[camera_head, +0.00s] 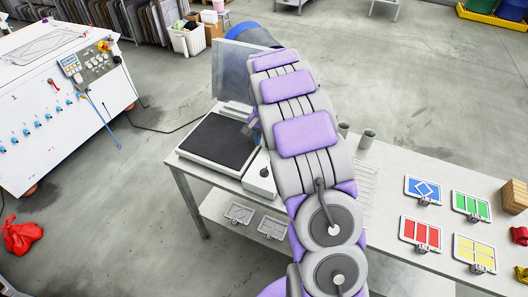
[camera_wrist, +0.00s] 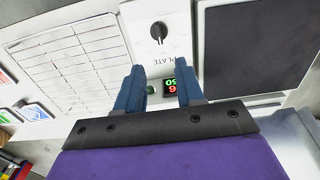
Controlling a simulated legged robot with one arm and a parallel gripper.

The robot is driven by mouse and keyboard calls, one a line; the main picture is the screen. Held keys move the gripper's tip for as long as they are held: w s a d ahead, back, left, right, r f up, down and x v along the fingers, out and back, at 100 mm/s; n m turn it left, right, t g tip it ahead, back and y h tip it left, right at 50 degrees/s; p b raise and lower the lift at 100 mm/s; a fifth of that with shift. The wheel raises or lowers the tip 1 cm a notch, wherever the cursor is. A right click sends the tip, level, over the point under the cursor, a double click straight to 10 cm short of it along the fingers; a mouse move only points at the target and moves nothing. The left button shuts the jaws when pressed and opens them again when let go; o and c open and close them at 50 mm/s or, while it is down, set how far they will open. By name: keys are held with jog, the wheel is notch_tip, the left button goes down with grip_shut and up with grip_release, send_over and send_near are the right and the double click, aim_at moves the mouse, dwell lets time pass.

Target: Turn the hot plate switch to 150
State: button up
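The hot plate has a black square top (camera_head: 218,142) and a white control panel (camera_head: 259,183) beside it on the table. Its dark round switch (camera_wrist: 158,30) with a white mark shows at the top of the wrist view, beside the word "PLATE".
The black top (camera_wrist: 255,45) lies right of the switch in the wrist view, a white grid (camera_wrist: 68,52) left of it. A clear upright panel (camera_head: 231,72) stands behind the hot plate.

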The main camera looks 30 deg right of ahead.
jog(key=shift+r, duration=1.6)
jog(key=s+a+r+n+b, duration=0.1)
jog(key=s+a+r+n, duration=0.2)
jog(key=s, duration=0.4)
jog(key=s+a+r+g+b, duration=0.1)
jog(key=s+a+r, duration=0.1)
jog(key=s+a, duration=0.3)
jog(key=s+a+r+n+b, duration=0.1)
jog(key=s+a+r+n, duration=0.15)
jog(key=s, duration=0.55)
jog(key=s+a+f+n+b, duration=0.1)
jog(key=s+a+n, duration=0.1)
jog(key=s, duration=0.8)
jog(key=s+a+f+n+b, duration=0.1)
jog(key=s+a+n, duration=0.2)
jog(key=s, duration=0.7)
jog(key=shift+s+a+f+g, duration=0.2)
jog(key=shift+a+f+g, duration=0.2)
jog(key=shift+a, duration=0.3)
